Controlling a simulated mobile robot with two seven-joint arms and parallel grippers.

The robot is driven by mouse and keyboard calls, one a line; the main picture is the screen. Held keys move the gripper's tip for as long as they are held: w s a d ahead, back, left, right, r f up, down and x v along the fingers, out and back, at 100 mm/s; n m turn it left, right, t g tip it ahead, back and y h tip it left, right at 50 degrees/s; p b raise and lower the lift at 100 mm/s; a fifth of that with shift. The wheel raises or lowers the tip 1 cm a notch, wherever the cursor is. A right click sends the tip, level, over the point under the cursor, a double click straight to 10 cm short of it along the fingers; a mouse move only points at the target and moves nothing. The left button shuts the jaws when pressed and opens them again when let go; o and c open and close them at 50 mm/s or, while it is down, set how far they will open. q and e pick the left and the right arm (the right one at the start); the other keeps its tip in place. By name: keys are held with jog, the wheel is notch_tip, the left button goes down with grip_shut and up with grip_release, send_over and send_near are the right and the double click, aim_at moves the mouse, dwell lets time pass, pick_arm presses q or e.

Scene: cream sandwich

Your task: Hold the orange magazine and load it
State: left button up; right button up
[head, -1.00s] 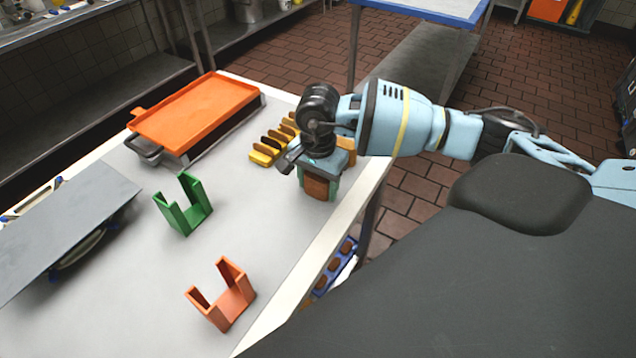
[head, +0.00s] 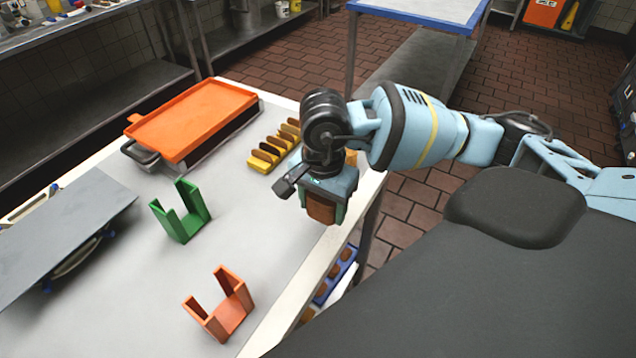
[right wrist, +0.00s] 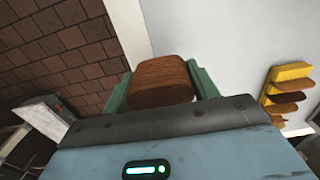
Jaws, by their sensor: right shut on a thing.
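The orange magazine (head: 229,318), a U-shaped holder with two upright walls, stands empty on the pale table near its front edge in the head view. My right gripper (head: 322,217) is over the table's right edge, apart from the magazine and up and right of it in the picture. It is shut on a brown biscuit (head: 321,210). In the right wrist view the brown biscuit (right wrist: 160,80) sits between the green fingers, its wood-like top showing. My left gripper is not in view.
An empty green holder (head: 184,232) stands behind the orange magazine. A yellow rack (head: 262,160) with brown pieces and an orange tray (head: 195,118) are at the back. A grey panel (head: 60,230) covers the left side. Bare table lies between gripper and magazine.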

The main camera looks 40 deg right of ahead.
jog(key=s+a, duration=0.1)
jog(key=s, duration=0.1)
jog(key=s+a, duration=0.1)
jog(key=s, duration=0.1)
jog(key=s+a, duration=0.1)
jog(key=s, duration=0.1)
jog(key=shift+s+a+r, duration=0.3)
jog(key=shift+a, duration=0.05)
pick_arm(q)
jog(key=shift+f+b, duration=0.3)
pick_arm(e)
jog(key=shift+s+a, duration=0.2)
jog(key=shift+s, duration=0.2)
